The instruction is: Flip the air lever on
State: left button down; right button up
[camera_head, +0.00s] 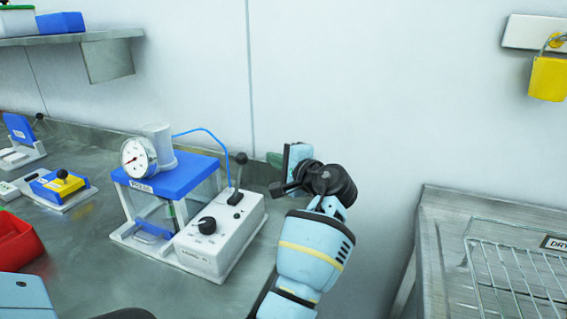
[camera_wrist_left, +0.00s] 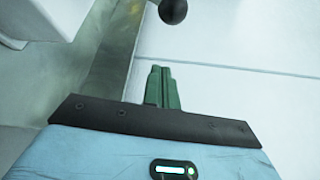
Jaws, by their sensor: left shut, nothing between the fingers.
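My right gripper is not in view.
Left of the box stands a blue-topped stand (camera_head: 172,175) with a gauge (camera_head: 138,158) and a blue hose. The box also has a black dial (camera_head: 207,225). A red bin (camera_head: 14,240) is at far left. A drying rack (camera_head: 510,275) is right, with a wall behind.

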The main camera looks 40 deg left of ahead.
aim_at(239, 176)
pick_arm(q)
jog(key=s+a, duration=0.1)
jog(key=s+a+p, duration=0.1)
jog(key=s+a, duration=0.1)
jog(key=shift+a+r, duration=0.15)
jog(key=shift+a, duration=0.1)
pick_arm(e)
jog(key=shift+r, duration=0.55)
pick_arm(q)
jog(key=shift+s, duration=0.1)
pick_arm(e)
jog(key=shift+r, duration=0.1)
